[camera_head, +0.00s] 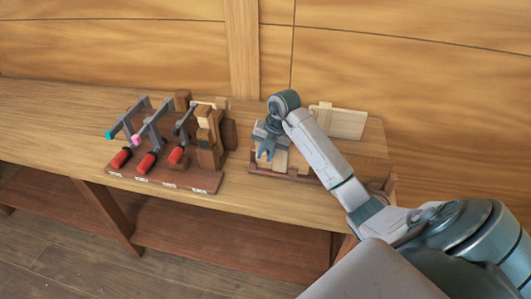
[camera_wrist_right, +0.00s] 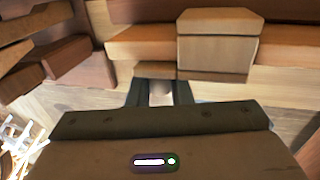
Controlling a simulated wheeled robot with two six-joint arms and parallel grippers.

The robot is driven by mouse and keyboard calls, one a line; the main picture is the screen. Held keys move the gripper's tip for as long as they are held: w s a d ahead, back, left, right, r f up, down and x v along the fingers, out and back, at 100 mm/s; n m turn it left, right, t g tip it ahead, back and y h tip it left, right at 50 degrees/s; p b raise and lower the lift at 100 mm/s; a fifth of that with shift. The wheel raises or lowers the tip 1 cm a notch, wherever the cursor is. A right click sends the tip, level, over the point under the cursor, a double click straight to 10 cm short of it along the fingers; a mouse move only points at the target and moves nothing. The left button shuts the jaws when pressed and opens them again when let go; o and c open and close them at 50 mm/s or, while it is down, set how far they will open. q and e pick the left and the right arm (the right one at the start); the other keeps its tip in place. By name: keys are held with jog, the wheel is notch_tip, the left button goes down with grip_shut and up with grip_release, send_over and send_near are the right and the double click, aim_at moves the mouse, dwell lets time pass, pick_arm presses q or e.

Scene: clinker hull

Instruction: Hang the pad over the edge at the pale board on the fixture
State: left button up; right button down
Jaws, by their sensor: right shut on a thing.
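The fixture (camera_head: 262,171) is a low wooden frame with a dark brown front rail, at the right of the bench. A pale board (camera_head: 345,122) stands at its back right. My right gripper (camera_head: 267,152) points down over the fixture's left part. In the right wrist view its fingers (camera_wrist_right: 160,93) are close together around something pale and small, mostly hidden. A small tan and brown piece shows just beyond the fingertips; I cannot tell whether it is the held pad. A larger tan block (camera_wrist_right: 215,45) sits across a wooden strip beyond them. My left gripper is not in view.
Left of the fixture a dark red base (camera_head: 160,180) carries several grey lever clamps with red handles. Wooden blocks (camera_head: 207,140) stand upright at its right end, close to my right gripper. Planked wall runs behind the bench. Bare bench (camera_head: 45,125) lies at far left.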

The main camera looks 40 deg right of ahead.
jog(key=shift+f, duration=0.15)
jog(key=c, duration=1.2)
grip_release()
jog(key=shift+c, duration=0.2)
jog(key=b+v, duration=0.2)
jog(key=v, duration=0.3)
jog(key=p+v, duration=0.2)
jog(key=v, duration=0.3)
jog(key=shift+s+r, duration=0.1)
jog(key=shift+r, duration=0.3)
